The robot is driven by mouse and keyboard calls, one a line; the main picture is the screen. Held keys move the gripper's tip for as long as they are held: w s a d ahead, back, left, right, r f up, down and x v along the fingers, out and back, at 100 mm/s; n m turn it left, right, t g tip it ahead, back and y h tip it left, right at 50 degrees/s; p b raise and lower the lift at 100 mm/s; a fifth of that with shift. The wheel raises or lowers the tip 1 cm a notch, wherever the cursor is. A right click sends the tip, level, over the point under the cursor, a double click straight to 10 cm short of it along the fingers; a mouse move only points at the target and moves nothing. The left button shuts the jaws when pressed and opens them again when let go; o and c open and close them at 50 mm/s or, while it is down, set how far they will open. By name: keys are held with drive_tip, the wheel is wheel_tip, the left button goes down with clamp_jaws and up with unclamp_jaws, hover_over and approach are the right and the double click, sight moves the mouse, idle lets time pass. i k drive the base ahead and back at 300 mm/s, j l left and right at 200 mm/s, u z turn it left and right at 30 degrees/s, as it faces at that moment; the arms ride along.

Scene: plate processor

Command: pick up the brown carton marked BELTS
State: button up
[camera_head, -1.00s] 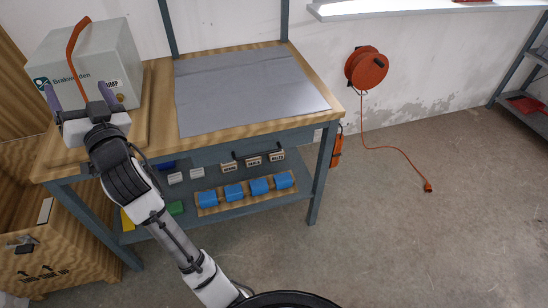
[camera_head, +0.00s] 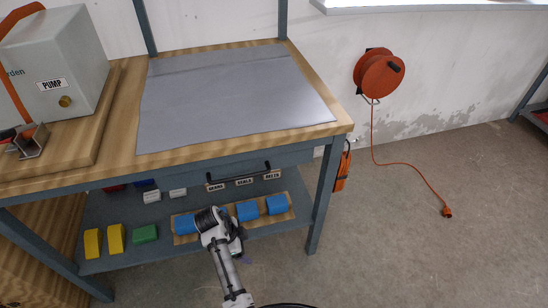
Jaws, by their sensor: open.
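The brown carton marked BELTS (camera_head: 272,175) stands on the grey shelf under the workbench. It is the rightmost of a row of small cartons, just below the drawer front, which partly covers their tops. My gripper (camera_head: 238,236) is low in front of the shelf, left of and nearer than the carton and clear of it. It is largely hidden by my wrist, and its fingertips are hard to make out. It is open, and nothing shows held in it.
Two more labelled cartons (camera_head: 214,187) stand left of BELTS. Yellow blocks (camera_head: 115,239) and a green one (camera_head: 145,234) are at left. A bench leg (camera_head: 323,200) bounds the right.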

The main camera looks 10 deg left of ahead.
sight(275, 174)
drive_tip(key=i, duration=1.3)
